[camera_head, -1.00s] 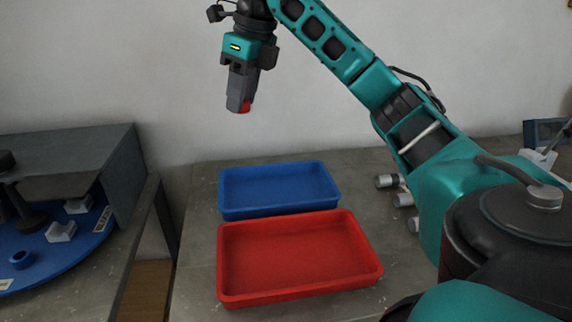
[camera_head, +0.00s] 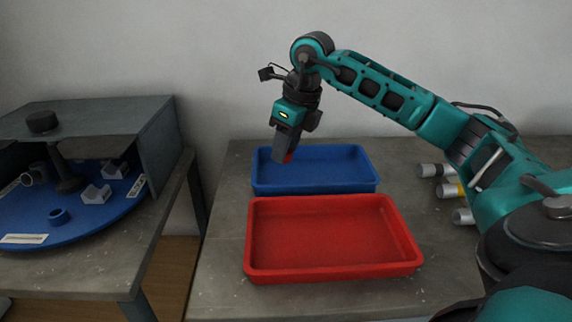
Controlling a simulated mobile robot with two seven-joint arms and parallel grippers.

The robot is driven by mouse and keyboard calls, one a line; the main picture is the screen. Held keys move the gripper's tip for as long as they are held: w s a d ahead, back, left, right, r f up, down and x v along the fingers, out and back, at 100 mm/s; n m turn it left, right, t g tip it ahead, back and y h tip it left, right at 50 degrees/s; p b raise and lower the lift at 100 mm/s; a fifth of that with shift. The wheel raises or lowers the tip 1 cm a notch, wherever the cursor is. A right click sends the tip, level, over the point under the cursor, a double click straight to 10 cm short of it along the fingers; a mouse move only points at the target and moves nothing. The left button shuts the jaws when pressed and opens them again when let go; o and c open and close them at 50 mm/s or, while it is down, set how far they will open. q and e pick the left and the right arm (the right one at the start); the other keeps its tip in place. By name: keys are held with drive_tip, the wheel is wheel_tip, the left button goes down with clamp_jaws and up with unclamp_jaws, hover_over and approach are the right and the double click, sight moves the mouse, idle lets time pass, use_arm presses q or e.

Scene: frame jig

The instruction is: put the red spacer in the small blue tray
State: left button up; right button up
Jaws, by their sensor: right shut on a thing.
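My right gripper (camera_head: 284,157) points down over the left part of the small blue tray (camera_head: 345,186). It is shut on the red spacer (camera_head: 289,157), of which only a small red bit shows at the fingertips. The rest of the spacer is hidden by the fingers. The blue tray is shallow and its visible floor is bare. I cannot tell whether the spacer touches the tray floor. My left gripper is not in view.
A larger red tray (camera_head: 335,273) stands empty in front of the blue tray on the grey table (camera_head: 221,247). Several grey cylinders (camera_head: 450,190) lie at the right. At the left, a grey housing (camera_head: 160,142) covers part of a blue turntable (camera_head: 110,212) holding small parts.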

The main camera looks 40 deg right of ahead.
sight(289, 152)
drive_tip(key=shift+f+b, duration=0.3)
drive_tip(key=shift+f, duration=1.7)
drive_tip(key=shift+f, duration=0.2)
drive_tip(key=o, duration=1)
drive_tip(key=shift+r, duration=0.1)
drive_tip(key=p+v, duration=0.2)
drive_tip(key=v, duration=1)
drive_tip(key=shift+r, duration=0.15)
drive_tip(key=shift+s, duration=0.1)
